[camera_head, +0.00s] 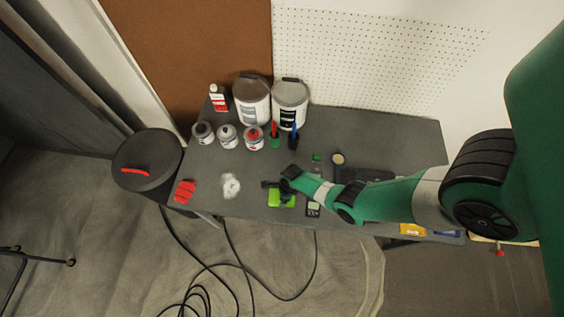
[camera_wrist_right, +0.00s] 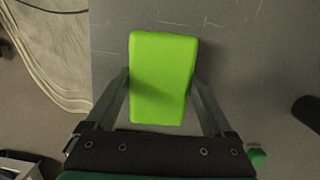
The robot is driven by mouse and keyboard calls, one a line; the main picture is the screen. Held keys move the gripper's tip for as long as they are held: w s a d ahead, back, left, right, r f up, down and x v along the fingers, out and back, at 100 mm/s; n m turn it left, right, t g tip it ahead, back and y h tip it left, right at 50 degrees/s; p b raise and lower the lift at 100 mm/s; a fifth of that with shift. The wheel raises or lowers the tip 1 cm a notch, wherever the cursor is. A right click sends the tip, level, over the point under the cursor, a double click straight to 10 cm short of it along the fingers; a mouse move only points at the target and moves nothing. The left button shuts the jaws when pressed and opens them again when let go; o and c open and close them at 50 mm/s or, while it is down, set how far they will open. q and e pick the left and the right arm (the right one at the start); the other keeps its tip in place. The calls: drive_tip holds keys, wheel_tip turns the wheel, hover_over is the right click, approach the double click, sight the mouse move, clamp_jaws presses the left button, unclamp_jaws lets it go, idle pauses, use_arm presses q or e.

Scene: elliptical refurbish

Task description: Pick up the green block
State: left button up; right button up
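The bright green block (camera_wrist_right: 162,78) lies on the grey table between the two fingers of my right gripper (camera_wrist_right: 160,95) in the right wrist view. The fingers are spread on either side of it, with a small gap visible at their tips. In the head view the green block (camera_head: 281,198) is near the table's front edge, partly hidden under my right gripper (camera_head: 272,186), whose arm comes in from the right. My left gripper is not in either view.
Grey table (camera_head: 350,125) holds white buckets (camera_head: 252,103) and several small cans (camera_head: 228,136) at the back. Red gloves (camera_head: 185,191), a white rag (camera_head: 231,185) and a small black meter (camera_head: 313,209) lie near the block. A round dark stool (camera_head: 150,150) stands at left.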

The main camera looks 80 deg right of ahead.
drive_tip(key=c, duration=0.5)
drive_tip(key=shift+r+p, duration=0.6)
wheel_tip(320, 180, up, 3)
drive_tip(key=p, duration=0.2)
drive_tip(key=shift+f+p, duration=0.15)
drive_tip(key=shift+p, duration=0.2)
drive_tip(key=s+a+r+p, duration=0.2)
drive_tip(key=a+r+p, duration=0.2)
drive_tip(key=a+p, duration=0.1)
drive_tip(key=s+a+r+p, duration=0.3)
drive_tip(key=a+r+p, duration=0.2)
drive_tip(key=a, duration=0.3)
drive_tip(key=shift+s, duration=0.3)
